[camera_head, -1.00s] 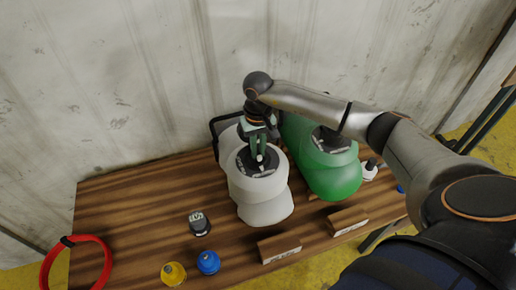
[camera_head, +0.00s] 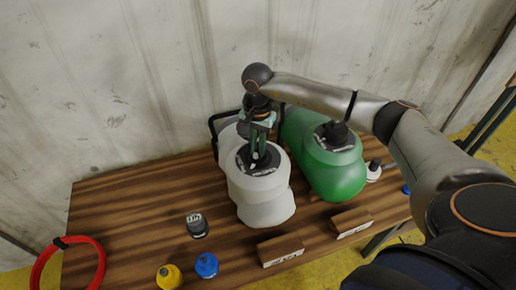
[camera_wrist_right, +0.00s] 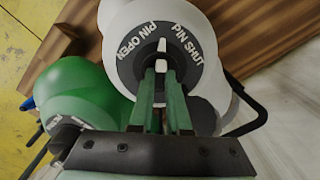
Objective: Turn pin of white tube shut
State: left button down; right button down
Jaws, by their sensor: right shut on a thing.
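The white tube (camera_head: 266,208) stands on the wooden table, with a black valve disc (camera_head: 243,164) on its top. In the right wrist view the disc (camera_wrist_right: 128,72) carries the words PIN OPEN on the left and PIN SHUT on the right. The white pin (camera_wrist_right: 162,47) shows at its centre, roughly upright in that view, between the two labels. My right gripper (camera_head: 260,157) comes down from above onto the disc. Its green fingers (camera_wrist_right: 164,85) are shut on the pin and hide part of it. My left gripper is not in view.
A green tube (camera_head: 335,178) with its own black disc stands close on the right.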

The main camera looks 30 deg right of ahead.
aim_at(257, 150)
jog(key=m+b, duration=0.1)
jog(key=m, duration=0.3)
jog(key=shift+w+m, duration=0.1)
jog(key=shift+m, duration=0.3)
jog(key=m, duration=0.4)
jog(key=shift+m, duration=0.3)
jog(key=c, duration=0.9)
grip_release()
jog(key=shift+r, duration=0.1)
notch_tip(257, 150, up, 12)
jog(key=shift+r+b, duration=0.2)
jog(key=shift+b, duration=0.2)
